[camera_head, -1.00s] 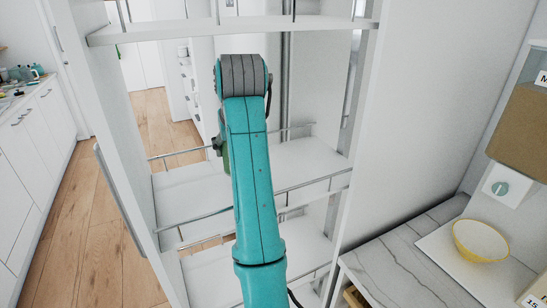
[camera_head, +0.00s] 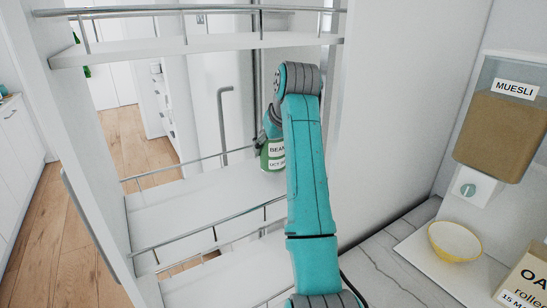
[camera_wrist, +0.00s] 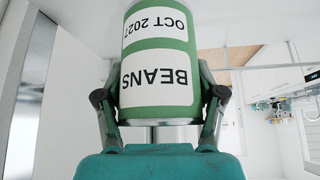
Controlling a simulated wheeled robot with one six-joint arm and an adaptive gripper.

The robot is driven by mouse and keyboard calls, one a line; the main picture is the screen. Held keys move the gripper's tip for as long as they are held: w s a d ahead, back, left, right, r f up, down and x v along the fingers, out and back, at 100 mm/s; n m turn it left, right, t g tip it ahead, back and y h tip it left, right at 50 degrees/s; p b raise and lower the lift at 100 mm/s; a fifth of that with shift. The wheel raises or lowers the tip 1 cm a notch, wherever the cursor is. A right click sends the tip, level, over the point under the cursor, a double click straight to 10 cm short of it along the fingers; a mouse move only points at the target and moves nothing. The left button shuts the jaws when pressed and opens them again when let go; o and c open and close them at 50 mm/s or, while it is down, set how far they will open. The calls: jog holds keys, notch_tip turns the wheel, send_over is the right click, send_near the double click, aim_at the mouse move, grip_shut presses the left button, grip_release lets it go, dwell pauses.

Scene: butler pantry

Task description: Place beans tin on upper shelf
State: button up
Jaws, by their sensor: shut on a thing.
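The beans tin (camera_head: 273,163) is green with white labels. It also fills the top middle of the wrist view (camera_wrist: 160,60), where "BEANS" and "OCT 2027" read upside down. My gripper (camera_wrist: 160,92) is shut on the tin, with one finger on each side. In the head view my teal arm hides the tin's right part and most of my gripper. The tin is between the upper shelf (camera_head: 110,55) and the middle shelf (camera_head: 175,205), over the right part of the middle shelf. I cannot tell whether it touches that shelf.
Metal rails (camera_head: 190,10) run along the shelf edges. A lower shelf (camera_head: 215,275) lies below. A tall white panel (camera_head: 400,100) stands right of the shelves. A yellow bowl (camera_head: 455,241) and a muesli dispenser (camera_head: 500,130) are on the right. The upper shelf's visible part looks bare.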

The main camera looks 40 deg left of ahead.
aim_at(274, 156)
jog(key=shift+w+d+f, duration=0.1)
jog(key=shift+f, duration=0.75)
jog(key=shift+w+d+f, duration=0.1)
jog(key=shift+f, duration=0.75)
jog(key=o, duration=1.7)
jog(key=shift+f, duration=0.1)
jog(key=shift+c, duration=0.2)
jog(key=v, duration=0.7)
jog(key=shift+r, duration=0.25)
jog(key=shift+d, duration=0.1)
